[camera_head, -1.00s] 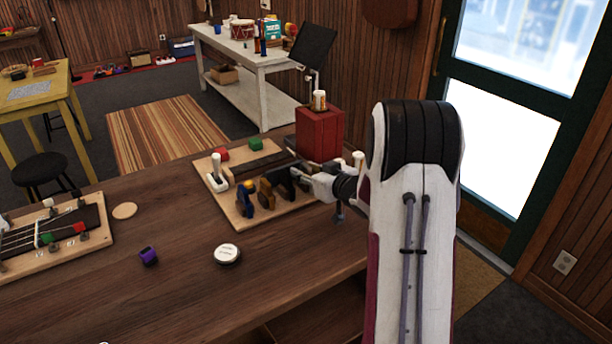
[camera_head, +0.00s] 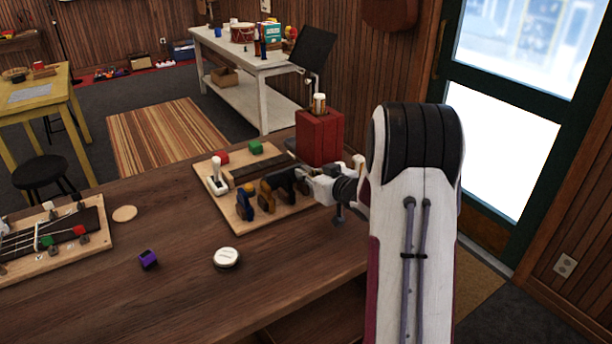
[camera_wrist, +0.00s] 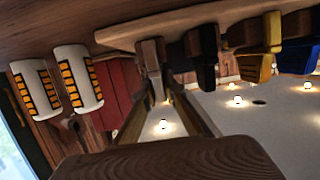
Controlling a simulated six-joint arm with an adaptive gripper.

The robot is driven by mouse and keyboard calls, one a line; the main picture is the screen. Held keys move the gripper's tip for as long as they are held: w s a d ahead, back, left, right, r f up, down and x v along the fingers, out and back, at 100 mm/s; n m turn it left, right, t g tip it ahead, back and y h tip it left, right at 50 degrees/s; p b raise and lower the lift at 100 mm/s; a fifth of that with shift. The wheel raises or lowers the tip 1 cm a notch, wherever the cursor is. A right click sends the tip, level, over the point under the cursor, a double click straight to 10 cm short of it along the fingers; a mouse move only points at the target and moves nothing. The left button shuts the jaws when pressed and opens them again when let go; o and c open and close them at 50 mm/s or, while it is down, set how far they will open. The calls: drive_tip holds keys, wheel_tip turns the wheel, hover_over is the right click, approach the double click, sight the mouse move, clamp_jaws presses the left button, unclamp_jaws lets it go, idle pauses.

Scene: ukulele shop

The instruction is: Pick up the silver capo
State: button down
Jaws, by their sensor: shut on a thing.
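The silver capo (camera_wrist: 152,60) shows in the wrist view as a greyish upright piece between my fingertips, against the wooden board's edge. My gripper (camera_wrist: 158,95) is shut on it. In the head view my gripper (camera_head: 306,176) reaches in from the right at the board's right side, and it mostly hides the silver capo there. To its left stand a black capo (camera_head: 286,182), a yellow-brown capo (camera_head: 266,190) and a blue capo (camera_head: 246,202). I cannot tell whether the silver capo is clear of the board.
The wooden board (camera_head: 238,221) also bears a white-handled tool (camera_head: 216,174), red and green blocks. A red box (camera_head: 320,137) stands close behind my gripper. A purple cube (camera_head: 148,260) and a round white tin (camera_head: 227,257) lie in front. The table's front is mostly clear.

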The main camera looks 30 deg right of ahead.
sight(306, 168)
drive_tip(key=shift+r, duration=4.9)
